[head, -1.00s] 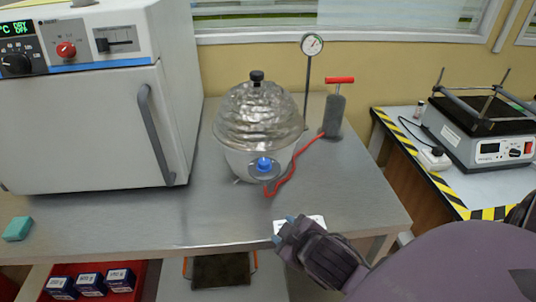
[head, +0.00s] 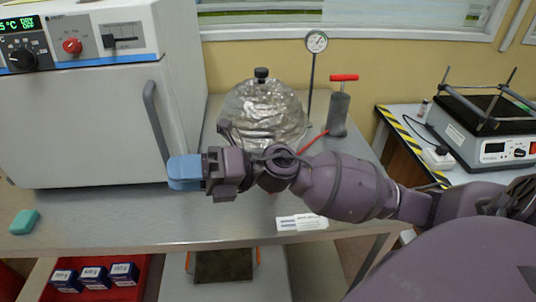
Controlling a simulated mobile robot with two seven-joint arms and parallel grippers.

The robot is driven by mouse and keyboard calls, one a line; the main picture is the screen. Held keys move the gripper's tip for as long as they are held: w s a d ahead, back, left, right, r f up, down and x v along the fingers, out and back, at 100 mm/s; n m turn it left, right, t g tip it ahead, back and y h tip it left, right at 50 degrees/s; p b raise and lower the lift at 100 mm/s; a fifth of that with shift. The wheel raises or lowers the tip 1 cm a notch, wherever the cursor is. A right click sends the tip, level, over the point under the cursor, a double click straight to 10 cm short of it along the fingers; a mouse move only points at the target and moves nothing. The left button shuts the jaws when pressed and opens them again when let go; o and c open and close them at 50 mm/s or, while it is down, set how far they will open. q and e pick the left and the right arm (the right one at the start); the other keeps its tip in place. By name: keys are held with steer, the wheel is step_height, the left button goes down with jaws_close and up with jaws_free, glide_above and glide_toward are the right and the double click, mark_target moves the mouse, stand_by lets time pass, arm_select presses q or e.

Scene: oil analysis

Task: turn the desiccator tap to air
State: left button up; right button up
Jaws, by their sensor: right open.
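My right gripper (head: 185,172) reaches across from the right, in front of and to the left of the desiccator, near the oven's lower right corner. Its blue fingertips point left and hold nothing that I can see. The gap between the fingers is hard to make out from this side. My left gripper does not show.
An oven (head: 85,125) with a grey handle fills the left. A white card (head: 301,222) lies at the bench's front edge. A teal block (head: 24,222) lies at left.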

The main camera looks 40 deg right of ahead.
steer(key=w+d+n+g+h, duration=0.2)
steer(key=d+n+g+h, duration=0.3)
steer(key=d+h, duration=0.5)
steer(key=w+d+n+g+h, duration=0.2)
steer(key=w+d+n+h, duration=0.1)
steer(key=d+n+h, duration=0.55)
steer(key=shift+m+h, duration=0.25)
steer(key=shift+m, duration=0.6)
steer(key=f, duration=0.3)
steer(key=d+f, duration=0.1)
steer(key=f, duration=0.1)
steer(key=d+f, duration=0.1)
steer(key=f, duration=0.2)
steer(key=shift+s+f+b, duration=0.2)
steer(key=shift+f+b, duration=0.1)
steer(key=shift+f, duration=0.05)
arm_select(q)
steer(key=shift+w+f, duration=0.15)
arm_select(e)
steer(key=shift+f, duration=0.55)
steer(key=c, duration=0.6)
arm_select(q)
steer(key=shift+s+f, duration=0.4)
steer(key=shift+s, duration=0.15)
arm_select(e)
steer(key=shift+c, duration=0.2)
